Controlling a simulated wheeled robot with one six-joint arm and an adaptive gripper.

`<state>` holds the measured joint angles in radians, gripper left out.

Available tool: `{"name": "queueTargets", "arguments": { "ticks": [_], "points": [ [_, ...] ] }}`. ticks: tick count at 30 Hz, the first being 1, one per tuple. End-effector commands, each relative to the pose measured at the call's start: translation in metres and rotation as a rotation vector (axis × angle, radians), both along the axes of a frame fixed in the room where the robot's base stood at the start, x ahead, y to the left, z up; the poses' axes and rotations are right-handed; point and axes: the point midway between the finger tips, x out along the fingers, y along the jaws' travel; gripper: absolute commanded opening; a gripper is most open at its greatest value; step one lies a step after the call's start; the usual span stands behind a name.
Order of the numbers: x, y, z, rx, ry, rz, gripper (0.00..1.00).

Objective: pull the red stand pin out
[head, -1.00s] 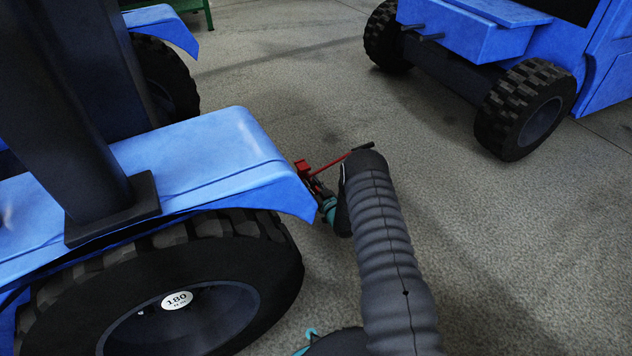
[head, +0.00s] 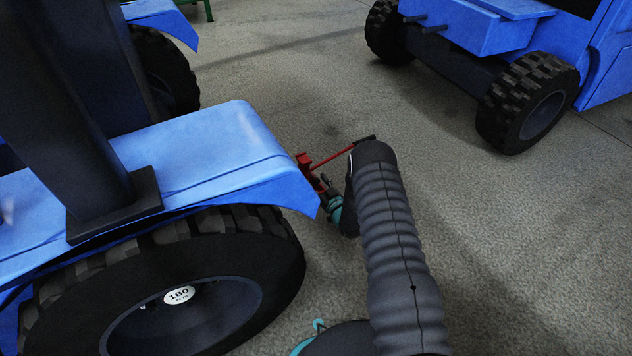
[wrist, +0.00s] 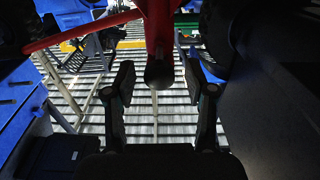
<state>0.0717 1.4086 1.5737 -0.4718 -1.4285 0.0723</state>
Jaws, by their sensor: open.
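A red stand (head: 303,161) shows just past the blue fender corner in the head view, with a thin red bar running up right to a dark end. In the wrist view the red part (wrist: 157,22) comes down from the top edge, with a red bar going off left. A dark, round-ended piece (wrist: 159,73) hangs below it; I cannot tell if it is the pin's end. My gripper (wrist: 160,82) is open, its two dark fingers to either side of this piece, with visible gaps. In the head view my arm partly hides the gripper and stand.
A blue vehicle fender (head: 200,160) and a large black tyre (head: 150,285) stand close left of my arm. Another blue vehicle (head: 480,35) with black wheels (head: 528,105) stands at the upper right. The grey floor (head: 530,250) on the right is clear.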

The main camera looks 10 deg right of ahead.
Motion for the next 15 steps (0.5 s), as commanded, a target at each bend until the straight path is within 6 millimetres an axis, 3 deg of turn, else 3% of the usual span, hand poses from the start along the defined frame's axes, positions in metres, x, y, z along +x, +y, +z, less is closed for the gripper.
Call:
{"name": "queueTargets", "arguments": {
  "ticks": [15],
  "points": [
    [-0.085,-0.036,0.000,0.001,0.003,-0.003,0.55]
  ]
}}
